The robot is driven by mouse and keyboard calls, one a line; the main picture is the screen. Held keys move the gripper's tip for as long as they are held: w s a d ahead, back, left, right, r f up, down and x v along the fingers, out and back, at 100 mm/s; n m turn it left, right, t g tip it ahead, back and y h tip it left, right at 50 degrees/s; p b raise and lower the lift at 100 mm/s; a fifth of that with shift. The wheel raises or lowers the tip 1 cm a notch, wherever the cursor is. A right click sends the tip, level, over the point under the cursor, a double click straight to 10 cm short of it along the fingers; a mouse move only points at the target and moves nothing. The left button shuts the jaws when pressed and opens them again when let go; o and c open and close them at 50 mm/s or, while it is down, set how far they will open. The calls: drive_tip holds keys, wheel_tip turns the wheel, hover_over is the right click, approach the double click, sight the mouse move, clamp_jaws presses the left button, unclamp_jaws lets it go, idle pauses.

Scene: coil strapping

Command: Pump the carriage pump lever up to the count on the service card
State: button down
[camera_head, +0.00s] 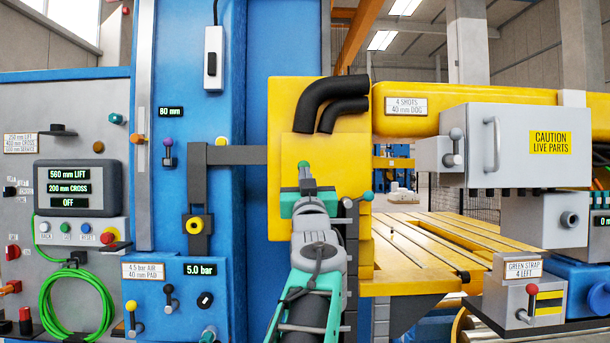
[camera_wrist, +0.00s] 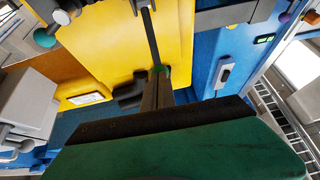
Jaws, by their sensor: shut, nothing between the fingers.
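The card (camera_head: 406,105) on the yellow beam reads "4 SHOTS 40 mm DOG"; it shows pale and unreadable in the wrist view (camera_wrist: 86,98). A dark rod (camera_wrist: 151,36) with a green knob (camera_wrist: 158,69), likely the pump lever, stands before the yellow carriage plate (camera_head: 290,105). Its knob shows just above my gripper in the head view (camera_head: 304,164). My gripper (camera_head: 306,186) is shut and empty, with its fingertips (camera_wrist: 158,78) close to the knob; I cannot tell if they touch. My gripper hides the lever's lower part in the head view.
A second teal-knobbed lever (camera_head: 366,196) stands right of my gripper. Black hoses (camera_head: 335,98) curve above it. A grey caution box (camera_head: 525,145) hangs at right over a slotted yellow table (camera_head: 425,240). A grey bracket (camera_head: 245,155) projects from the blue column at left.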

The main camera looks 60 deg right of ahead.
sight(305, 164)
drive_tip(key=shift+d+r, duration=0.1)
drive_tip(key=shift+w+d+r+p, duration=0.15)
drive_tip(key=shift+w+d+r, duration=0.1)
drive_tip(key=shift+d+r, duration=0.35)
drive_tip(key=shift+w+d+r+p, duration=0.2)
drive_tip(key=shift+w+d+r, duration=0.15)
drive_tip(key=shift+r, duration=0.45)
drive_tip(key=shift+w+d+r+p, duration=0.2)
drive_tip(key=shift+d+r, duration=0.3)
drive_tip(key=shift+r, duration=0.2)
drive_tip(key=shift+w+d+r, duration=0.25)
drive_tip(key=shift+d, duration=0.3)
drive_tip(key=shift+d+p, duration=0.2)
drive_tip(key=shift+p, duration=0.1)
drive_tip(key=shift+w+f, duration=0.1)
drive_tip(key=shift+f, duration=0.2)
drive_tip(key=shift+a+f+b, duration=0.1)
drive_tip(key=shift+f+b, duration=0.05)
drive_tip(key=shift+b, duration=0.25)
drive_tip(key=s+a+b, duration=0.7)
drive_tip(key=a+b, duration=0.1)
drive_tip(key=a, duration=0.4)
drive_tip(key=shift+a+f, duration=0.25)
